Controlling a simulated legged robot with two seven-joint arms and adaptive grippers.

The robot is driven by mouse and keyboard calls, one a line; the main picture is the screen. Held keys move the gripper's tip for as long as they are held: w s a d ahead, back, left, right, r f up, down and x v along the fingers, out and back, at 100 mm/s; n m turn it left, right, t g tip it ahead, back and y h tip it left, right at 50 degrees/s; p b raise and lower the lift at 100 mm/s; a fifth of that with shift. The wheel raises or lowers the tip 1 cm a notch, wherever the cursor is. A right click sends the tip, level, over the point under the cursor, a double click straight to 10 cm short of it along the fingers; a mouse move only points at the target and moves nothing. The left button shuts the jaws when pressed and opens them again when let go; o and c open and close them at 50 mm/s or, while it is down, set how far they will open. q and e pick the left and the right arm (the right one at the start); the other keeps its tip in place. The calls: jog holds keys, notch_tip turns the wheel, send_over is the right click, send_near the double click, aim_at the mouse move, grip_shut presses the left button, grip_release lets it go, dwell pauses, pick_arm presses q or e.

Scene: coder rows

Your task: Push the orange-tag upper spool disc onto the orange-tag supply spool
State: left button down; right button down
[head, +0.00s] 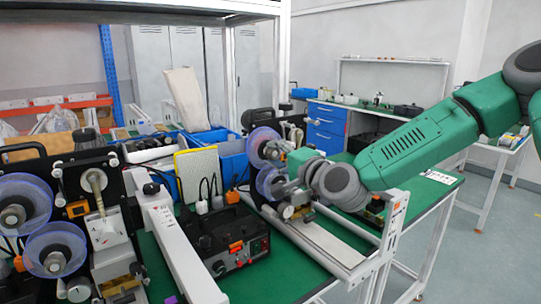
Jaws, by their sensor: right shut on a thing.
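On the right-hand coder machine, a translucent blue-purple spool disc (264,135) is at the top. A second translucent blue-purple disc (268,180) is below it, at the fingers of my right gripper (284,190). The gripper comes in from the right and is shut, apparently on the edge of this lower disc; its fingers are small and partly hidden. I cannot tell whether the disc sits fully on its spool, or make out an orange tag there. My left gripper is not in view.
Another coder with two purple discs (22,203) stands at the left. A black control box (228,243) with orange switches and a white rail (172,245) stand between the machines. A pale conveyor strip (322,240) runs below my right forearm. Blue bins stand behind.

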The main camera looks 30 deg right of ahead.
jog(key=shift+d+f, duration=0.1)
jog(key=shift+d, duration=0.35)
jog(key=shift+w, duration=0.1)
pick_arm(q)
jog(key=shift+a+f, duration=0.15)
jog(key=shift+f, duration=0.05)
pick_arm(e)
jog(key=shift+d+f, duration=0.25)
jog(key=shift+d, duration=0.7)
jog(key=shift+d, duration=0.15)
jog(key=shift+a+r, duration=0.1)
jog(key=shift+a, duration=0.55)
